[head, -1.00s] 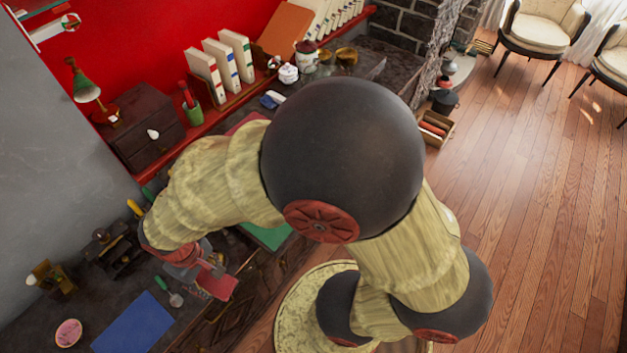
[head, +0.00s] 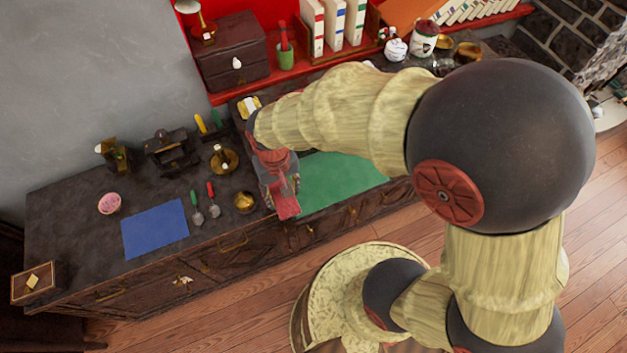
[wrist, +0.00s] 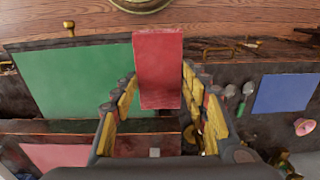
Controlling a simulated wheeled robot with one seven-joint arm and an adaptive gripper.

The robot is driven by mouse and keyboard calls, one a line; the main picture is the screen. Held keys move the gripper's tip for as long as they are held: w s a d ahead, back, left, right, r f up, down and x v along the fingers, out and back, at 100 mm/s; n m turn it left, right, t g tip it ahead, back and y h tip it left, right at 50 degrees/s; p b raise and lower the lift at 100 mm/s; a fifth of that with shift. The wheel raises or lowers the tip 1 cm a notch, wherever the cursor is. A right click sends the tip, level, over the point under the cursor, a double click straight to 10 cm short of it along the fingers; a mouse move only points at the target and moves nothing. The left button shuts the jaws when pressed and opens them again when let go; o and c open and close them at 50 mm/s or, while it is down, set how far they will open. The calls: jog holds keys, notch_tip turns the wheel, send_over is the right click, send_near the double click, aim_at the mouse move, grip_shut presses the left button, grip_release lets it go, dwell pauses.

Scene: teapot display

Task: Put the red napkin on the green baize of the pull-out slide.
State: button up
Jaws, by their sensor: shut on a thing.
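The red napkin (wrist: 158,65) is a folded flat strip held between the fingers of my gripper (wrist: 159,88) in the wrist view, its free end reaching away from the fingers. In the head view, my gripper (head: 277,172) points down with the napkin (head: 287,205) hanging below it, beside the left edge of the green baize (head: 345,180). The baize also shows in the wrist view (wrist: 72,82), left of the napkin, which overlaps its right edge in the picture.
The visible baize is bare.

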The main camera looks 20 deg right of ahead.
jog(key=w+d+f+b, duration=0.2)
jog(key=w+d+f, duration=0.1)
jog(key=w+d, duration=0.15)
jog(key=b, duration=0.1)
send_over(303, 188)
notch_tip(303, 188, down, 5)
jog(key=shift+s+a, duration=0.1)
jog(key=shift+f+b, duration=1.05)
jog(key=shift+f, duration=0.65)
jog(key=shift+f, duration=0.2)
jog(key=o, duration=1)
jog(key=shift+o, duration=0.7)
